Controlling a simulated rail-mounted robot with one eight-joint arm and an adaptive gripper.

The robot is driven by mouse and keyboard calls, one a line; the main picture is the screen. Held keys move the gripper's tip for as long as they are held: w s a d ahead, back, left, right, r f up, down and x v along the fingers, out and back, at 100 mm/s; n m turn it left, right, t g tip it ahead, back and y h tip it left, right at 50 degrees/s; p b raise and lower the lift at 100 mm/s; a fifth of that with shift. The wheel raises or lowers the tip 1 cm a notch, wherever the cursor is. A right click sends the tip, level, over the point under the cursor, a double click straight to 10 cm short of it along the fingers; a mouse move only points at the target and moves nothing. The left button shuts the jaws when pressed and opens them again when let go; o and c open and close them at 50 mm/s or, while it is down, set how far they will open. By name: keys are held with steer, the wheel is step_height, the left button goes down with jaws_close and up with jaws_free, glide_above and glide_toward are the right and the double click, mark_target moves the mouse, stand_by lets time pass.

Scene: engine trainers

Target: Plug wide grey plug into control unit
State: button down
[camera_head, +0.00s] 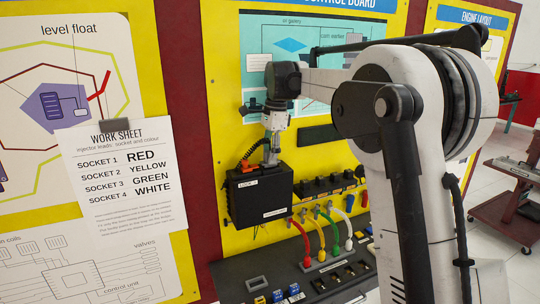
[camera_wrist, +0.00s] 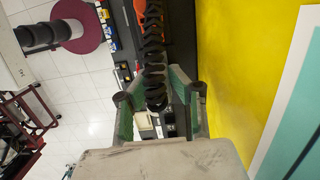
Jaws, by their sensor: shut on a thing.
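The control unit (camera_head: 262,198) is a black box with white labels, mounted on the yellow board in the head view. My gripper (camera_head: 270,160) points down at its top edge. A black corrugated cable (camera_wrist: 153,60) runs between my fingers (camera_wrist: 158,108) in the wrist view, which have green inner pads. The fingers are shut on the wide grey plug at the end of this cable; the plug body is mostly hidden. I cannot tell whether the plug touches the unit or is seated.
Red, yellow, green and white leads (camera_head: 320,236) hang below and right of the unit. A dark bench (camera_head: 238,276) below holds small blue and black parts. The work sheet (camera_head: 122,178) is clipped at left. A dark red trolley (camera_head: 502,212) stands at right.

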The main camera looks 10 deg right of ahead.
steer(key=shift+f+b, duration=0.3)
steer(key=shift+f, duration=0.2)
steer(key=c, duration=1.8)
jaws_free()
steer(key=shift+d+r+p, duration=0.15)
steer(key=shift+r+p, duration=0.65)
steer(key=shift+r, duration=0.6)
steer(key=shift+d+r+p, duration=0.15)
steer(key=shift+r+p, duration=0.65)
steer(key=shift+r, duration=0.55)
steer(key=shift+r, duration=0.1)
steer(key=shift+r+p, duration=0.7)
steer(key=shift+r, duration=0.4)
steer(key=shift+o, duration=0.4)
